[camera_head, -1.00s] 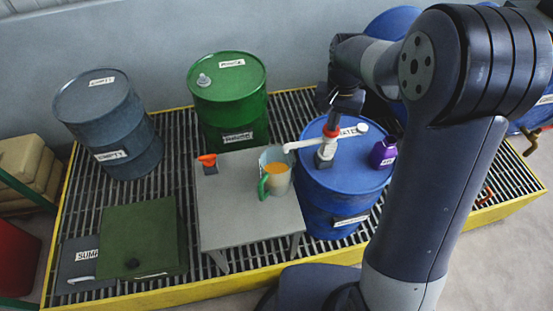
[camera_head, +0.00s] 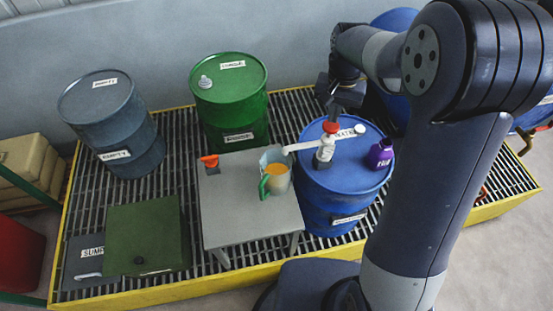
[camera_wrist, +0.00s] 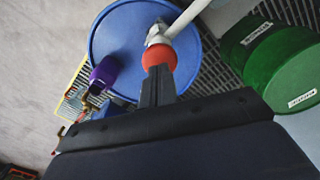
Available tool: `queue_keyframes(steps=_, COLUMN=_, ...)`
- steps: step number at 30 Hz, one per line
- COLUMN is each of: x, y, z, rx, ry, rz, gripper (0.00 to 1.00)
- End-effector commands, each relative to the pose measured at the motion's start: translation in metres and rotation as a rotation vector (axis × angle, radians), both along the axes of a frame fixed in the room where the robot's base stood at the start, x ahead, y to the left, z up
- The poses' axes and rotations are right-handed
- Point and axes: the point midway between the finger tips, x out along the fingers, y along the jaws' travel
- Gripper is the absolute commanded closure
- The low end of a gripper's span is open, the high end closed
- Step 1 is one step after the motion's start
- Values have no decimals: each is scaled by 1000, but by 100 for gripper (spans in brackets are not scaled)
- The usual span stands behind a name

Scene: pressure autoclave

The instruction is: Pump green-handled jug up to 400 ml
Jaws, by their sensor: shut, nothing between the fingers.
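The green-handled jug (camera_head: 277,178) stands upright on a small grey table, with orange liquid inside; its level marks are too small to read. Beside it is a blue drum (camera_head: 345,185) with a white hand pump (camera_head: 325,150) on top, its spout reaching left over the jug. The pump has a red knob (camera_head: 330,127), also seen in the wrist view (camera_wrist: 158,57). My gripper (camera_head: 334,108) is shut and empty, right above the red knob. In the wrist view its fingertips (camera_wrist: 158,72) meet the knob's edge; I cannot tell whether they touch it.
The grey table (camera_head: 240,225) also carries an orange funnel-like piece (camera_head: 209,161). A purple bottle (camera_head: 381,153) stands on the blue drum, close to the pump. A green drum (camera_head: 230,95), a grey drum (camera_head: 110,120) and a green box (camera_head: 147,232) stand on the grating.

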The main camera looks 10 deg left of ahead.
Motion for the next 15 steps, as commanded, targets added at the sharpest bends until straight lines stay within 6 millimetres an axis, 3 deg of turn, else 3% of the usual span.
queue_keyframes(steps=15, x=0, y=0, z=9, rx=0, ry=-1, rz=0, gripper=100)
